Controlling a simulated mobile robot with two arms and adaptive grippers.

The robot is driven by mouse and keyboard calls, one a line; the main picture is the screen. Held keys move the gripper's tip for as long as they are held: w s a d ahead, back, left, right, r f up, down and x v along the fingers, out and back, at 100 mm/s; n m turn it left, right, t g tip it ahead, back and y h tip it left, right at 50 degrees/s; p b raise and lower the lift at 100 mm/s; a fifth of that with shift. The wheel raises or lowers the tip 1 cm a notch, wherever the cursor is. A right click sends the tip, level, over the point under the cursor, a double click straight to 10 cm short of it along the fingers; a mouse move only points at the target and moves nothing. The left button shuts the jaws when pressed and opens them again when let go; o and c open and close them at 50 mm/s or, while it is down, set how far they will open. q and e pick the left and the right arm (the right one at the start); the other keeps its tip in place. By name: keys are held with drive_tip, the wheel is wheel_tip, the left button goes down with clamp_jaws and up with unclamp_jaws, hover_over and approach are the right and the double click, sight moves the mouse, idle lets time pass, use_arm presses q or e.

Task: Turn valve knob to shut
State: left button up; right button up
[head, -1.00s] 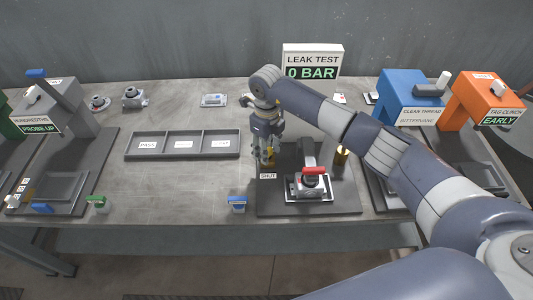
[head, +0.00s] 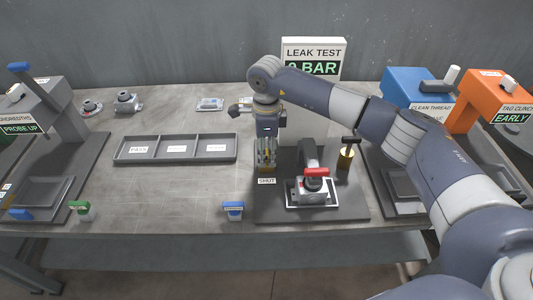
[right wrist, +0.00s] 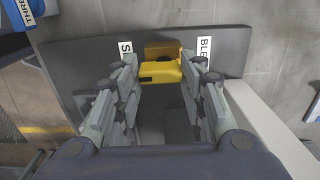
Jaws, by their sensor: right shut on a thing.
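The yellow valve knob (right wrist: 162,73) sits between the fingers of my right gripper (right wrist: 165,80) in the right wrist view, in front of a brown-gold block (right wrist: 175,48). The gripper is shut on the knob. A partly covered label starting with S (right wrist: 126,50) lies to the left of the knob, and one starting with BLE (right wrist: 205,47) lies to the right. In the head view my right gripper (head: 266,168) points down at the left part of the dark leak test base, just behind the SHUT label (head: 267,181); the knob is mostly hidden there. My left gripper is out of view.
A clamped part with a red handle (head: 316,172) and a brass cylinder with a black T-handle (head: 346,156) stand right of the gripper. The LEAK TEST display (head: 313,50) is partly covered by my right arm. A three-part tray (head: 125,158) lies to the left.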

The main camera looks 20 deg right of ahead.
idle(0.5)
drive_tip(key=o, duration=1.1)
drive_tip(key=shift+c, duration=0.2)
wheel_tip(320, 180, up, 12)
